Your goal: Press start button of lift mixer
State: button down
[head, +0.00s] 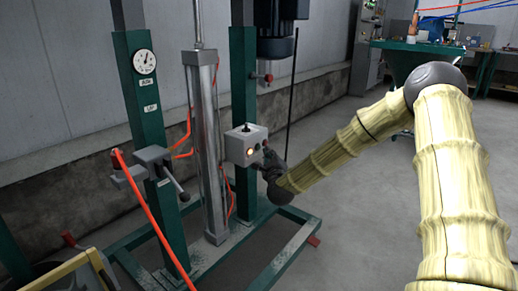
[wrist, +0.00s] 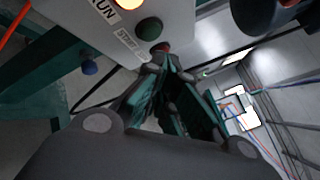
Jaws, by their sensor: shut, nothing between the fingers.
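The lift mixer's control box (head: 240,148) is a pale box on the green post, with a lit lamp (head: 250,152) on its front. A red button (wrist: 161,47) is partly hidden by my fingertips. My gripper (head: 268,156) is shut and empty at the box's right front. In the wrist view my fingertips (wrist: 164,62) are beside the red and green buttons; I cannot tell whether they touch.
The green mixer frame (head: 243,90) and a silver cylinder (head: 205,140) stand left of my gripper. A gauge (head: 144,61), a grey clamp handle (head: 155,160) and orange hoses (head: 155,225) are further left. Open floor (head: 350,220) lies to the right.

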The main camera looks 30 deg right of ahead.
jog(key=s, duration=0.1)
jog(key=s+d, duration=0.1)
jog(key=s+p, duration=0.1)
jog(key=s, duration=0.1)
jog(key=shift+d, duration=0.3)
jog(key=shift+f, duration=0.1)
dwell(0.6)
